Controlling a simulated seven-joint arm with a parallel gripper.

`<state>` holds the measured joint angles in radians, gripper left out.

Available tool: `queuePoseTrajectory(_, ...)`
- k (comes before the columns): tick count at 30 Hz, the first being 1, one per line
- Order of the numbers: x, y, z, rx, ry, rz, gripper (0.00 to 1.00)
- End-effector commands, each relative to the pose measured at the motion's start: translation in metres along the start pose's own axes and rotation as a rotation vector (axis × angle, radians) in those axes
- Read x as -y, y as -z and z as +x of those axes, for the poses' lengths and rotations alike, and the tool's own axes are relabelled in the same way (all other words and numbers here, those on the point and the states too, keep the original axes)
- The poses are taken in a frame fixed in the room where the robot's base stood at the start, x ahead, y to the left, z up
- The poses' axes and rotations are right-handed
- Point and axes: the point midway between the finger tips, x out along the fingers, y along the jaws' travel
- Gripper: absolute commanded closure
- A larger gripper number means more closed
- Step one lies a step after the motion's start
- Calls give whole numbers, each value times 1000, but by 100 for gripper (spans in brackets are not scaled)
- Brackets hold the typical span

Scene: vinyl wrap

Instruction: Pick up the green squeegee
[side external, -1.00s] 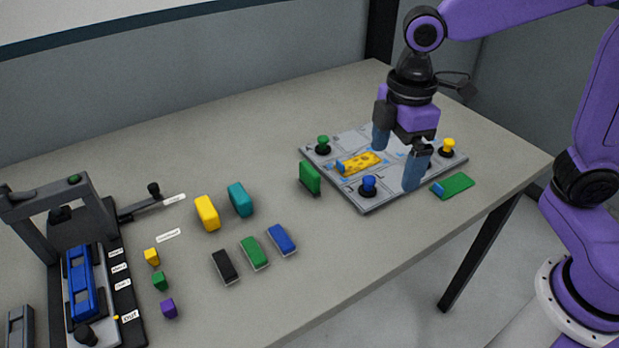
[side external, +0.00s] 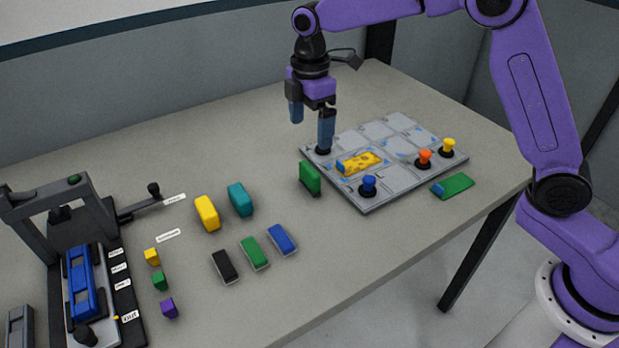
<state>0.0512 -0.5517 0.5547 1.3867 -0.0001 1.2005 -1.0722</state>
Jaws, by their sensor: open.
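Several green pieces lie on the table, and I cannot tell for certain which is the squeegee. A green block with a pale lower edge (side external: 254,253) lies between a black one (side external: 224,266) and a blue one (side external: 282,240). A thicker green block (side external: 309,178) stands at the left edge of the grey panel. A flat green piece with a blue end (side external: 456,185) lies to the panel's right. My gripper (side external: 311,124) is open and empty, pointing down above the panel's back left corner, apart from these pieces.
The grey panel (side external: 385,189) carries a yellow patterned piece (side external: 360,163) and blue (side external: 368,185), orange (side external: 424,158) and yellow (side external: 448,146) knobs. Yellow (side external: 207,213) and teal (side external: 240,200) blocks stand left of it. A dark frame fixture (side external: 75,235) stands far left. The table's back left is clear.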

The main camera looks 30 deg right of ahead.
Motion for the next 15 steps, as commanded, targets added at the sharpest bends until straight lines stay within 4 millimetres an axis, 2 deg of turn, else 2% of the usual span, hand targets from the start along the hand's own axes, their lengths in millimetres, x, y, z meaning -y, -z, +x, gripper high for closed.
queuePoseTrajectory(1,1,0,11,3,5,0,0)
queuePoseTrajectory(9,0,-1,62,2,4,2,0)
queuePoseTrajectory(15,0,0,89,1,3,2,0)
